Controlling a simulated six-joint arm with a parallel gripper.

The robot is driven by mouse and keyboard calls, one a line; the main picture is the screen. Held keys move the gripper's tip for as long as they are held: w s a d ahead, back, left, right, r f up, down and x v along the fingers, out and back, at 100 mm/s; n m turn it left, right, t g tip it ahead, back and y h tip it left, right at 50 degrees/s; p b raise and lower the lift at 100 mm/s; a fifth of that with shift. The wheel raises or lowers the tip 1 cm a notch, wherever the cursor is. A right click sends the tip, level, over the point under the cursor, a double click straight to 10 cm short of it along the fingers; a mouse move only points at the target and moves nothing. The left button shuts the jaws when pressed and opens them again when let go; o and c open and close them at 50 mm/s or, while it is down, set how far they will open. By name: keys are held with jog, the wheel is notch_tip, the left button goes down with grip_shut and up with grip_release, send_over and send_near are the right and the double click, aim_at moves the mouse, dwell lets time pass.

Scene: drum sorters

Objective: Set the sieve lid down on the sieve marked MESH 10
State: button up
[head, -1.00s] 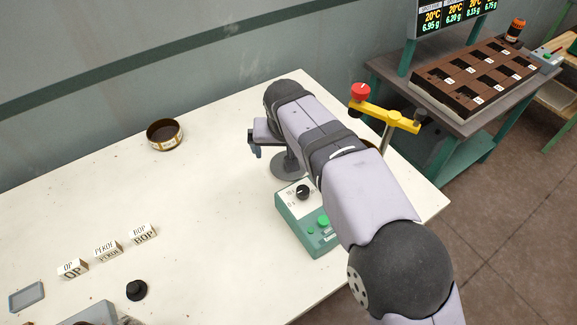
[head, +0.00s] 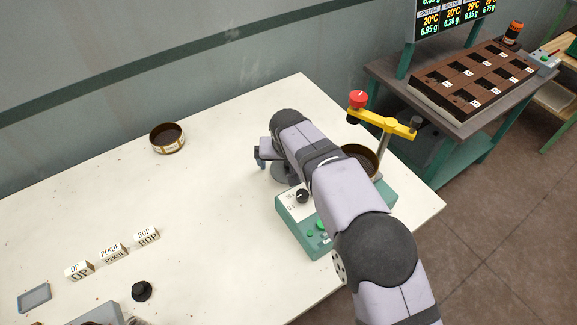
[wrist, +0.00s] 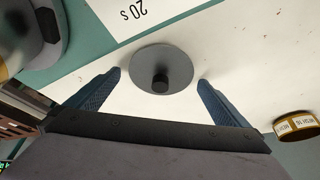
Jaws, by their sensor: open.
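The sieve lid, a grey disc with a black knob, lies on the white table in the wrist view (wrist: 160,62); in the head view (head: 281,172) my arm partly hides it. My gripper (wrist: 160,78) is open, its two blue fingers apart on either side of the knob, touching nothing that I can see. It also shows in the head view (head: 260,160). A brass sieve (head: 167,140) with a pale label stands at the back left; it shows in the wrist view (wrist: 294,125), its label too small to read surely. Another sieve (head: 362,156) sits on the green shaker, its label hidden.
The green shaker (head: 318,240) stands right of the lid, with a yellow clamp arm (head: 382,122) and red knob over its sieve. Small lettered blocks (head: 113,254) and a black knobbed piece (head: 141,291) are at front left. The table between lid and left sieve is clear.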

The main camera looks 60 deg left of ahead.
jog(key=shift+a+f, duration=0.1)
jog(key=shift+f, duration=0.05)
jog(key=c, duration=1.2)
